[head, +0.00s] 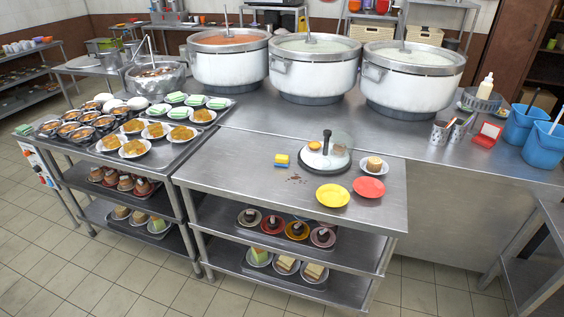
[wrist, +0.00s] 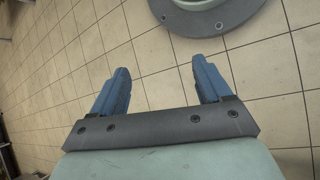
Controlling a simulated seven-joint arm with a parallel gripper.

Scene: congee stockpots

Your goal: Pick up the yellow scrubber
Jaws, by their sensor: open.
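The yellow scrubber (head: 282,158) lies on the steel table (head: 225,172) in the head view, left of a glass-lidded dish. It looks yellow on top with a blue part below. My gripper (wrist: 160,77) shows only in the wrist view. Its two blue fingers are apart, with nothing between them but tiled floor. The scrubber does not show in the wrist view, and the gripper's distance from it cannot be told.
A domed glass lid with a black knob (head: 327,145) stands close right of the scrubber. A yellow plate (head: 332,195), a red plate (head: 369,188) and a small cake plate (head: 374,165) are nearby. Large stockpots (head: 315,75) line the back. The table's left part is clear.

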